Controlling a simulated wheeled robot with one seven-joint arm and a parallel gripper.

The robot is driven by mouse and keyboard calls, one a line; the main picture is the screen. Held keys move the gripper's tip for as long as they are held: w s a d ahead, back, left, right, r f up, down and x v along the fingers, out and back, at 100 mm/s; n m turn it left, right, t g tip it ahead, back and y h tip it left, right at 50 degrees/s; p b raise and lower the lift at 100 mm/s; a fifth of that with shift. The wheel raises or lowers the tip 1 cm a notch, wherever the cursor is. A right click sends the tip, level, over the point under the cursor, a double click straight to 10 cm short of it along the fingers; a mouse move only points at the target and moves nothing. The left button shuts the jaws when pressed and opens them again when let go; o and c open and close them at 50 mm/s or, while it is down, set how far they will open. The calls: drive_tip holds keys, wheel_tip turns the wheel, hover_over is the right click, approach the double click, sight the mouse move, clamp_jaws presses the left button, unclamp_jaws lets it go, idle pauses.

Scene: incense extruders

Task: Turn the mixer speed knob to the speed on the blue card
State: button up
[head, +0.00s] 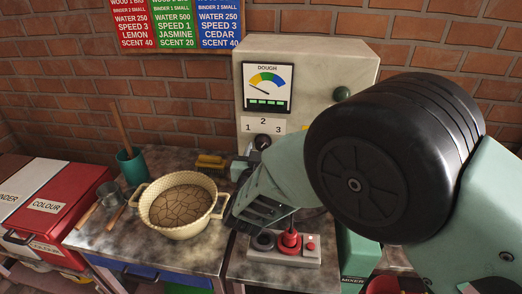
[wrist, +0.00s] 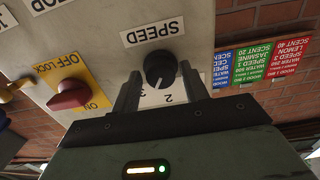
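The wrist view is upside down; a faint light mark on the knob faces the number side, but I cannot tell the exact number. My gripper (wrist: 159,84) is open, one finger on each side of the knob, with small gaps seeming to show. In the head view it reaches the box from below. The blue card (head: 218,24) reads SPEED 3.
A red and yellow on/off switch (wrist: 70,94) sits beside the knob. A dough gauge (head: 267,87) is above. A cream pot (head: 178,232) of cracked dough, a teal cup (head: 131,166) and a red-button control box (head: 275,255) stand on the bench.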

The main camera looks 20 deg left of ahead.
drive_tip(key=c, duration=0.6)
drive_tip(key=m+b, duration=0.1)
drive_tip(key=b, duration=0.2)
drive_tip(key=shift+f, duration=0.35)
drive_tip(key=shift+r+m+b, duration=0.3)
drive_tip(key=shift+m+b, duration=0.5)
drive_tip(key=shift+b, duration=0.35)
drive_tip(key=o, duration=1)
drive_tip(key=shift+c, duration=0.2)
drive_tip(key=shift+s, duration=0.15)
